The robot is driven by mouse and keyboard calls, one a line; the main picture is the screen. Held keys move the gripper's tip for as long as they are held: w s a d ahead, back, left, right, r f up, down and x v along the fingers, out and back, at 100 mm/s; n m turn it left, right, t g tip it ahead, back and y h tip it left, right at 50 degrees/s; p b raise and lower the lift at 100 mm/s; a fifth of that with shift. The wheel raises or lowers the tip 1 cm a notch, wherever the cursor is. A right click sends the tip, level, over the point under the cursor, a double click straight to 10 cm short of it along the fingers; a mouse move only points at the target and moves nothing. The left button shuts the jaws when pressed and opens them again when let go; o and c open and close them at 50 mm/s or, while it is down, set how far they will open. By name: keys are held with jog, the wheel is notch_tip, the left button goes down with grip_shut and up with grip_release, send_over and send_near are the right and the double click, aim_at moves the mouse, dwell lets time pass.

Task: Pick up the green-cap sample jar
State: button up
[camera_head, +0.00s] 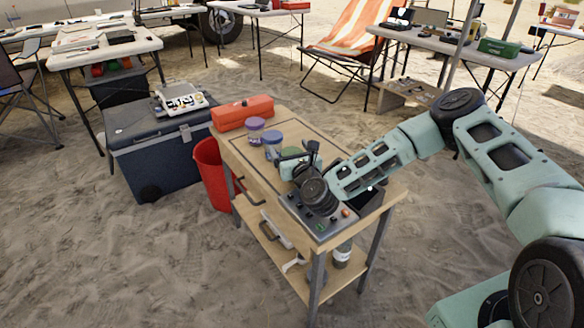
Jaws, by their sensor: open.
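The wooden workbench (240,160) stands in the middle of the view. A green-capped sample jar (291,152) is on its top, partly hidden by my gripper. My gripper (297,156) is open, with its dark fingers right at this jar. I cannot tell whether the fingers touch it or how far around it they reach. A blue-capped jar (272,143) stands just left of the gripper. A purple-capped jar (255,127) stands farther back to the left.
A red-orange toolbox (243,112) sits at the bench's back left. A grey control box (321,222) lies near the front edge, below my wrist. A red bin (211,175) and a dark cooler (158,158) stand left of the bench.

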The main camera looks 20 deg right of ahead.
jog(key=c, duration=1.5)
jog(key=shift+o, duration=0.2)
